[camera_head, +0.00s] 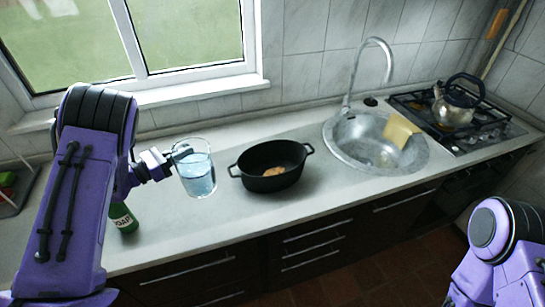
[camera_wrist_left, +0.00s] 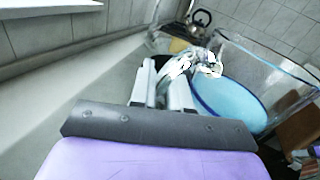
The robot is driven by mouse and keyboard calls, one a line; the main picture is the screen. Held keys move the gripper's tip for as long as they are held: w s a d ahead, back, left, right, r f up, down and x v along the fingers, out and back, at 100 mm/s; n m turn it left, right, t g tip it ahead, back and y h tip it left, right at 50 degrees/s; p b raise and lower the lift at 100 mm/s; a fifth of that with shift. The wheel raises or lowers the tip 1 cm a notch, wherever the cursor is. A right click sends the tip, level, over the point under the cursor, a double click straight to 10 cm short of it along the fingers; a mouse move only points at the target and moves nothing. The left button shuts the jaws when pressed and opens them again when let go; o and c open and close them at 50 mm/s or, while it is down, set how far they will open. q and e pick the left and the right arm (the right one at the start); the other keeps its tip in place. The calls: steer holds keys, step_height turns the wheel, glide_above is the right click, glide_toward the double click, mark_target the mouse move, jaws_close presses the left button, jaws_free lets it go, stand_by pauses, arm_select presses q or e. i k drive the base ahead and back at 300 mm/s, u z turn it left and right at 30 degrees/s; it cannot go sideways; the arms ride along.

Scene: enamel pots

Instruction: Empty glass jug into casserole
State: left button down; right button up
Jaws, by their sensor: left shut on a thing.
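The glass jug (camera_head: 197,173) is clear and holds bluish liquid. In the head view it is upright, just left of the black casserole. My left gripper (camera_head: 172,159) is shut on the jug's handle side. The left wrist view shows the gripper (camera_wrist_left: 178,85) against the jug (camera_wrist_left: 230,95), with the liquid surface visible. The black casserole (camera_head: 262,178) stands open on the counter, with two side handles and a small brown piece of food inside. The jug is beside the casserole, not over it. Only my right arm's purple links show at lower right; its gripper is out of view.
A green bottle (camera_head: 123,217) stands on the counter below my left arm. A sink (camera_head: 350,145) with a tall tap (camera_head: 372,45) and a yellow cloth (camera_head: 400,131) is to the right. A kettle (camera_head: 455,105) sits on the hob. The counter before the casserole is clear.

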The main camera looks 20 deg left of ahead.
mark_target(272, 166)
steer(key=i, duration=1)
